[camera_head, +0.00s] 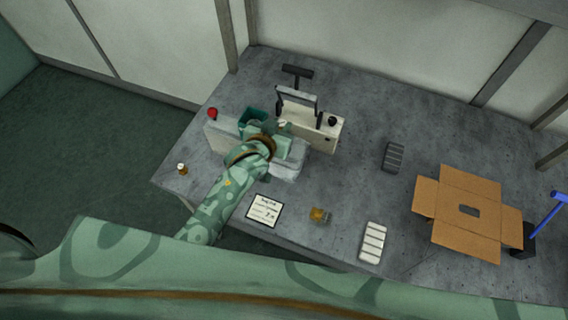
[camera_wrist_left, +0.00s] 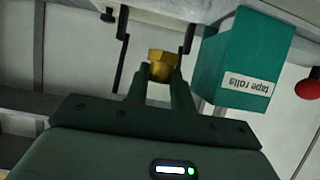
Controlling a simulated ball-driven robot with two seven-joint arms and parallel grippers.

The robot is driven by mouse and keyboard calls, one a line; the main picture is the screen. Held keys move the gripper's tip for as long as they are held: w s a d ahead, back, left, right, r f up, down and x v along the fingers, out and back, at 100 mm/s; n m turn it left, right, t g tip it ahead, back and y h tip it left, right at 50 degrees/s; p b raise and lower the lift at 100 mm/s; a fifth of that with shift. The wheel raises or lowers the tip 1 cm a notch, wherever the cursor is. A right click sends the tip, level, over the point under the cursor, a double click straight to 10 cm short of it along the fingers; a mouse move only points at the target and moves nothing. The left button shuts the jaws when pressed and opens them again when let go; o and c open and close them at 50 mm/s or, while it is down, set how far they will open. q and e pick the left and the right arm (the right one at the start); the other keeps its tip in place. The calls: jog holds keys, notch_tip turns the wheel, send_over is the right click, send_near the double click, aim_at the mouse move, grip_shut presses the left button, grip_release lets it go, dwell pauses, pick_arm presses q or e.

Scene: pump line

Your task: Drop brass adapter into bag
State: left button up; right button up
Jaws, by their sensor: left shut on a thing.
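The brass adapter (camera_wrist_left: 161,66) is a gold-coloured fitting with flat sides. In the left wrist view it sits between the two fingertips of my left gripper (camera_wrist_left: 160,76), which is shut on it. In the head view my left gripper (camera_head: 283,128) is above the back left of the table, just in front of the cream machine (camera_head: 322,133) with the dark lever. The adapter is hard to make out there. I cannot clearly identify a bag; pale grey shapes (camera_head: 287,171) show beside and under my gripper. My right gripper is not in view.
A teal box (camera_wrist_left: 236,62) labelled tape rolls stands close to the held adapter. A red knob (camera_head: 212,113) is at the left. A printed card (camera_head: 265,210), a brass-coloured part (camera_head: 320,215), a ribbed white block (camera_head: 372,242), a dark block (camera_head: 393,156) and an open carton (camera_head: 457,240) lie on the table.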

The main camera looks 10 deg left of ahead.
pick_arm(q)
jog(key=shift+f, duration=0.4)
jog(key=shift+r, duration=0.1)
jog(key=o, duration=1.1)
jog(key=shift+c, duration=0.2)
jog(key=shift+s, duration=0.1)
jog(key=p+v, duration=0.2)
jog(key=v, duration=1.4)
jog(key=shift+s+a, duration=0.1)
